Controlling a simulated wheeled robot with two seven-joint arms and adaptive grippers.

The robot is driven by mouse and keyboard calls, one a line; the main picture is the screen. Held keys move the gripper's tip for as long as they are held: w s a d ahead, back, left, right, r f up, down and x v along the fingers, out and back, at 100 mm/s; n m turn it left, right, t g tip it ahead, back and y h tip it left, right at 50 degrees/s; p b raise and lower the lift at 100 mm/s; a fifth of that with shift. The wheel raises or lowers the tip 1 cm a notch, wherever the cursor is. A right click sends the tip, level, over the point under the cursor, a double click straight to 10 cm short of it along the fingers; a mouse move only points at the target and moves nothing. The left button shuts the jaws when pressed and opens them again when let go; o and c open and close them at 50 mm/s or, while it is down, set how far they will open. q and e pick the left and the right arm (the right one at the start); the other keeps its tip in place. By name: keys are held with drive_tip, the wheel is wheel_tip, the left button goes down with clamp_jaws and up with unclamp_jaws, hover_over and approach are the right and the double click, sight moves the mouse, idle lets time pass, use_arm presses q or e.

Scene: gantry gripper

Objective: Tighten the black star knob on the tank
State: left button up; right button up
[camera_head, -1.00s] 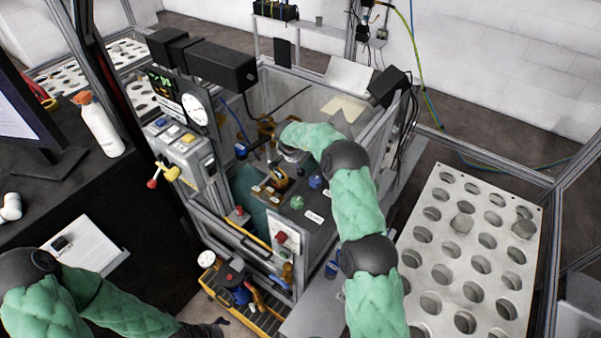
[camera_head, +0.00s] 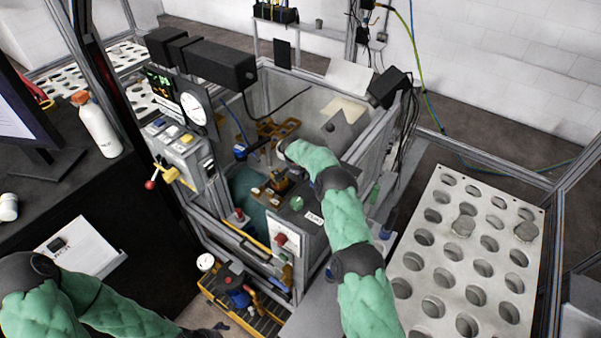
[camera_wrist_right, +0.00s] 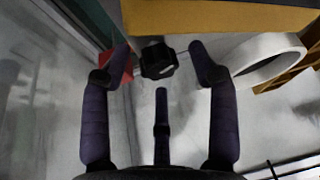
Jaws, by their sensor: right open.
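The black star knob (camera_wrist_right: 158,60) shows in the right wrist view, below the edge of a brown-yellow block. My right gripper (camera_wrist_right: 160,66) is open, with one finger on each side of the knob and visible gaps to it. A third dark finger lies below the knob. In the head view my right arm reaches into the machine frame, and its gripper (camera_head: 279,168) is small and partly hidden by the arm. I cannot pick out the knob there. My left gripper (camera_head: 216,328) is low at the bottom edge, dark and partly cut off.
A red part (camera_wrist_right: 116,66) sits close to the left finger, and a white ring (camera_wrist_right: 266,56) lies right of the right finger. A panel with buttons (camera_head: 284,238) stands in front of the machine. A perforated plate (camera_head: 470,250) lies to the right.

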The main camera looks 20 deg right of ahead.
drive_tip(key=c, duration=1.1)
drive_tip(key=shift+m+b, duration=0.3)
drive_tip(key=shift+b, duration=0.15)
drive_tip(key=shift+r+m+h, duration=0.2)
drive_tip(key=shift+m+h, duration=0.1)
drive_tip(key=shift+w, duration=0.1)
drive_tip(key=o, duration=1.1)
drive_tip(key=shift+f, duration=0.1)
drive_tip(key=v, duration=1.2)
drive_tip(key=shift+w, duration=0.2)
